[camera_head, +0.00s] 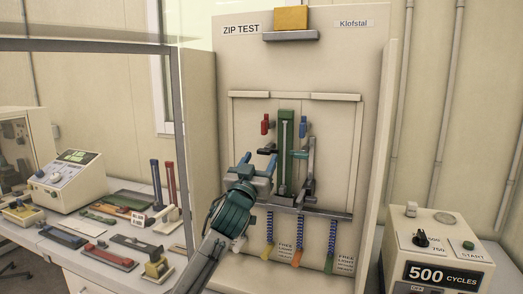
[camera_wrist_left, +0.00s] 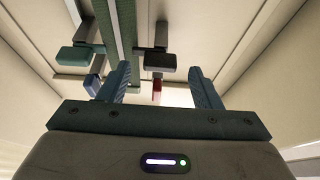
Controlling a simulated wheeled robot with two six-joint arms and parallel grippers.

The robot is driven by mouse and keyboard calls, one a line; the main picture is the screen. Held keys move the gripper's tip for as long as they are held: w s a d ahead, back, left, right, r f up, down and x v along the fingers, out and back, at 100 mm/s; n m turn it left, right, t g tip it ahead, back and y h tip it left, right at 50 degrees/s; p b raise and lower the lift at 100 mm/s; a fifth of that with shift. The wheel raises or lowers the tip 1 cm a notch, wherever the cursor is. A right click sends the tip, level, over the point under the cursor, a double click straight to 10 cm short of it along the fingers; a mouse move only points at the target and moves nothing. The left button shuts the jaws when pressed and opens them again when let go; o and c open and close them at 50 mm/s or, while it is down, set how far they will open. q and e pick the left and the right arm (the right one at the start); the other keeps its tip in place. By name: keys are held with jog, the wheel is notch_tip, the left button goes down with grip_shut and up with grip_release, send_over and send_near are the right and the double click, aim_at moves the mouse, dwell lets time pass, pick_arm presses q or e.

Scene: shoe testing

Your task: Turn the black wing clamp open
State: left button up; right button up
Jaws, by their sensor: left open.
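The black wing clamp (camera_head: 266,151) sits on the left side of the green upright strip (camera_head: 286,150) on the zip test panel, below a red clamp (camera_head: 265,125). My left gripper (camera_head: 259,160) is open and empty, just in front of and below the clamp. Its two blue fingers also show in the left wrist view (camera_wrist_left: 158,80). I cannot tell whether a finger touches the clamp. My right gripper is not in view.
A teal clamp (camera_head: 299,154) and a blue clamp (camera_head: 304,126) stand right of the strip. Coiled blue springs (camera_head: 300,228) hang below the grey bar. A control box (camera_head: 436,252) stands at the right. A cluttered bench (camera_head: 60,240) is at the left.

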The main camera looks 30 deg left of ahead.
pick_arm(q)
jog(key=shift+x, duration=0.85)
jog(key=shift+w, duration=0.1)
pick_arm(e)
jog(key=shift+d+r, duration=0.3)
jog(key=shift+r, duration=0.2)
pick_arm(q)
jog(key=shift+c, duration=0.2)
